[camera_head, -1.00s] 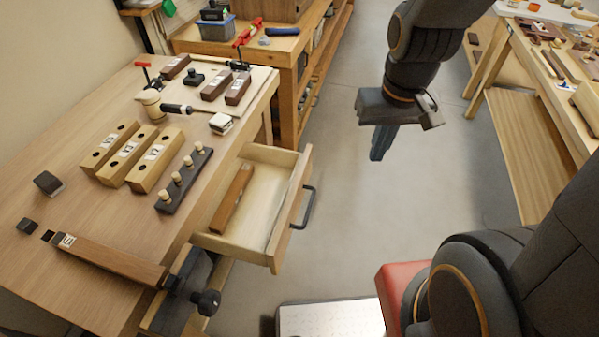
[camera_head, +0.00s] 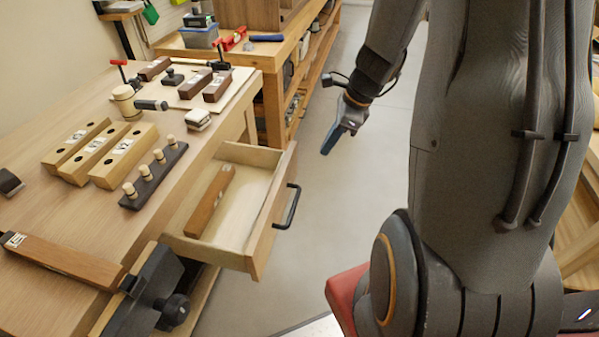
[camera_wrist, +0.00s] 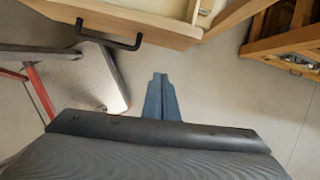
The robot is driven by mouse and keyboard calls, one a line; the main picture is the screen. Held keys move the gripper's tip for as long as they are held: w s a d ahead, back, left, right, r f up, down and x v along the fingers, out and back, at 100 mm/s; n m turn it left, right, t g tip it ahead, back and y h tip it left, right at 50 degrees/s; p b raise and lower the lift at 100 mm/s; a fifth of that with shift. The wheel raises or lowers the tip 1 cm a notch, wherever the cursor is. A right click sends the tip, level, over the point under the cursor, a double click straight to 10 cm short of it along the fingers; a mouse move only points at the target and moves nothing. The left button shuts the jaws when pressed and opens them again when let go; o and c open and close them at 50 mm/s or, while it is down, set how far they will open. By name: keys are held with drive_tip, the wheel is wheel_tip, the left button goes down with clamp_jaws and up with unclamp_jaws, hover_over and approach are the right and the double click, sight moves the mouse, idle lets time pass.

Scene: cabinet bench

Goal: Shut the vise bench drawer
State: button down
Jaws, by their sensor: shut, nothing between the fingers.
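The drawer (camera_head: 262,222) of the vise bench (camera_head: 60,190) is pulled out and open, with a black bar handle (camera_head: 288,206) on its front. A brown wooden block (camera_head: 210,200) lies inside along its left side. My gripper (camera_head: 328,147) is to the right of the drawer front, apart from it, with its blue fingers together and empty. In the wrist view the shut fingers (camera_wrist: 160,80) point toward the drawer front (camera_wrist: 150,22), and its handle (camera_wrist: 110,38) shows at upper left. The vise (camera_head: 150,295) is at the bench's near corner.
Wooden blocks (camera_head: 125,155), a dark peg rack (camera_head: 153,176) and a mallet (camera_head: 125,102) lie on the bench top. Another bench (camera_head: 270,95) stands behind. The grey floor (camera_head: 330,210) right of the drawer is clear.

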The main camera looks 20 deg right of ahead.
drive_tip(key=w+a+f+m, duration=0.1)
drive_tip(key=w+a+f, duration=0.4)
drive_tip(key=f, duration=0.5)
drive_tip(key=shift+a, duration=0.2)
drive_tip(key=shift+w, duration=0.1)
